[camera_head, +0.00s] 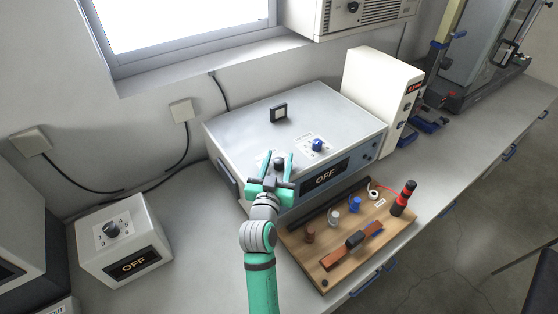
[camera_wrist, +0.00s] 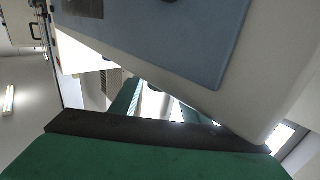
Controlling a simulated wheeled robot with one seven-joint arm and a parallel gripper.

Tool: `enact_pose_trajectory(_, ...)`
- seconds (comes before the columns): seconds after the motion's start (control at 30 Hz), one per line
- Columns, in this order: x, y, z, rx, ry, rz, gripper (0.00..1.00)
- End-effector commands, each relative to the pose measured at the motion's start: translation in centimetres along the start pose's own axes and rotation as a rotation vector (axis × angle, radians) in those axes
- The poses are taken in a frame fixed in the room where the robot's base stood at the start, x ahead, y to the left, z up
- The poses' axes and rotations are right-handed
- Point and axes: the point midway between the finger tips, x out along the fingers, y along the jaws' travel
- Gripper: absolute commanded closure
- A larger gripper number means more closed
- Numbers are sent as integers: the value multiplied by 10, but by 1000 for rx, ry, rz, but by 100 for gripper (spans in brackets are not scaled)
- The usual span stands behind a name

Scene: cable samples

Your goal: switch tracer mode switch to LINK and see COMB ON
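Which one is the tracer mode switch cannot be read; LINK and COMB are not legible. My gripper (camera_head: 278,155) is open over the box's near-left top, its two green fingers on either side of the dark knob in the picture. Contact cannot be told. The wrist view shows the open fingers (camera_wrist: 158,103) near a large pale and blue-grey surface; no knob is clear there.
A smaller white box (camera_head: 124,244) with a numbered dial (camera_head: 112,230) and an OFF display stands at left. A wooden board (camera_head: 330,255) with spools and a red-black tool (camera_head: 403,198) lies in front of the large box. A white unit (camera_head: 372,92) stands behind it at right.

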Motion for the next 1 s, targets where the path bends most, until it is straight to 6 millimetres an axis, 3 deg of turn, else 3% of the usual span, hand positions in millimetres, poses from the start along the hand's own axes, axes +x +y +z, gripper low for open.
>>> enact_pose_trajectory(0.03,0,1,0,0,0,1,72)
enact_pose_trajectory(0.13,0,1,0,0,0,2,96)
enact_pose_trajectory(0.57,0,1,0,-1,1,42,96)
enact_pose_trajectory(1.0,1,0,-1,-1,2,270,96)
